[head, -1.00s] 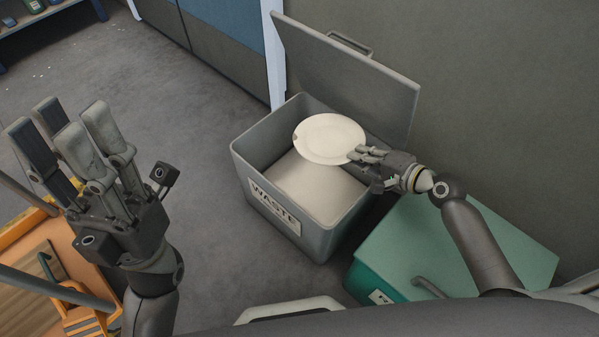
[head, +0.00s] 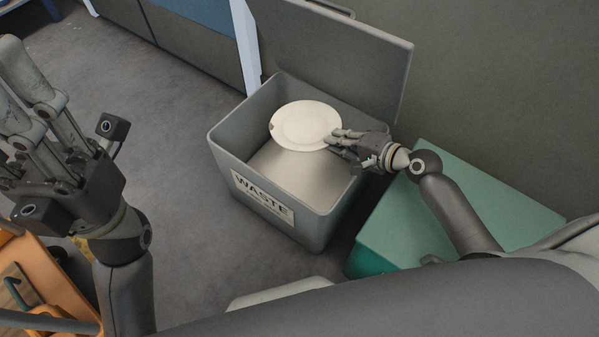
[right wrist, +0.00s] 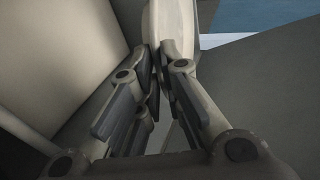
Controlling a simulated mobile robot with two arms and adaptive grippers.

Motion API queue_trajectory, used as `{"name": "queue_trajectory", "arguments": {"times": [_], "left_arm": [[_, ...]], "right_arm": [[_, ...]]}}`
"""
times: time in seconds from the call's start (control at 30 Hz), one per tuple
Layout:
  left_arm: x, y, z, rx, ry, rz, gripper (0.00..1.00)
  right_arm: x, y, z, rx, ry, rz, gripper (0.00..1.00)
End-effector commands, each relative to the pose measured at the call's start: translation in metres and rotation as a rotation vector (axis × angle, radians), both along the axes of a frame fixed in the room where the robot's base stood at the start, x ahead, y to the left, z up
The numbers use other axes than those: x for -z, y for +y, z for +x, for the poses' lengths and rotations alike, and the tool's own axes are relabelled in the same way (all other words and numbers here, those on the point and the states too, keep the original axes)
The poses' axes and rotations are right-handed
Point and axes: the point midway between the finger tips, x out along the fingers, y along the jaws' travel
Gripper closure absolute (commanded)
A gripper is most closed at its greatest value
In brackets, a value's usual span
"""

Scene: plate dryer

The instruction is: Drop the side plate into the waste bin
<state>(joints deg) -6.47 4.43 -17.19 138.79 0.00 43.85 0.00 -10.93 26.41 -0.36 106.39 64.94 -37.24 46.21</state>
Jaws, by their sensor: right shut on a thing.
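The side plate (head: 304,124) is white and round, with a small dark chip at its left rim. My right gripper (head: 338,139) is shut on the plate's right edge and holds it over the open waste bin (head: 222,150). In the right wrist view, the plate (right wrist: 168,30) shows between the fingertips of my right gripper (right wrist: 158,60). The bin is grey, labelled WASTE, with its lid (head: 340,60) raised at the back. My left gripper (head: 20,110) is at the left, with its fingers spread apart and empty; its upper fingertips are partly cut off.
A green box (head: 450,200) stands right of the bin, beneath my right arm. An orange cart or frame (head: 30,265) is at lower left, under my left arm. A wall rises behind the bin lid. Grey floor (head: 150,110) left of the bin is clear.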

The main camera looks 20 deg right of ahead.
Motion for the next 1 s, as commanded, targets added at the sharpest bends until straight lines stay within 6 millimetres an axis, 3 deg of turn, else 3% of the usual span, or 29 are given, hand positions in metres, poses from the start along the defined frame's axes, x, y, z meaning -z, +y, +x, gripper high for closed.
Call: {"name": "queue_trajectory", "arguments": {"times": [0.43,0.5,0.67,1.0], "left_arm": [[-0.0038,-0.0008,0.0000,-0.002,-0.021,0.002,0.66],[-0.0038,-0.0008,0.0001,-0.002,-0.021,0.002,0.66],[-0.0036,-0.0009,0.0000,-0.001,-0.021,0.002,0.66],[-0.0035,-0.0004,-0.0001,-0.002,-0.020,0.001,0.66]], "right_arm": [[0.0030,0.0003,0.0008,0.001,-0.004,0.002,1.00],[0.0031,0.0002,0.0008,0.001,-0.004,0.002,0.86],[0.0037,0.0002,0.0005,0.000,-0.003,0.002,0.67],[0.0054,-0.0012,-0.0024,0.000,0.003,0.000,0.67]]}}
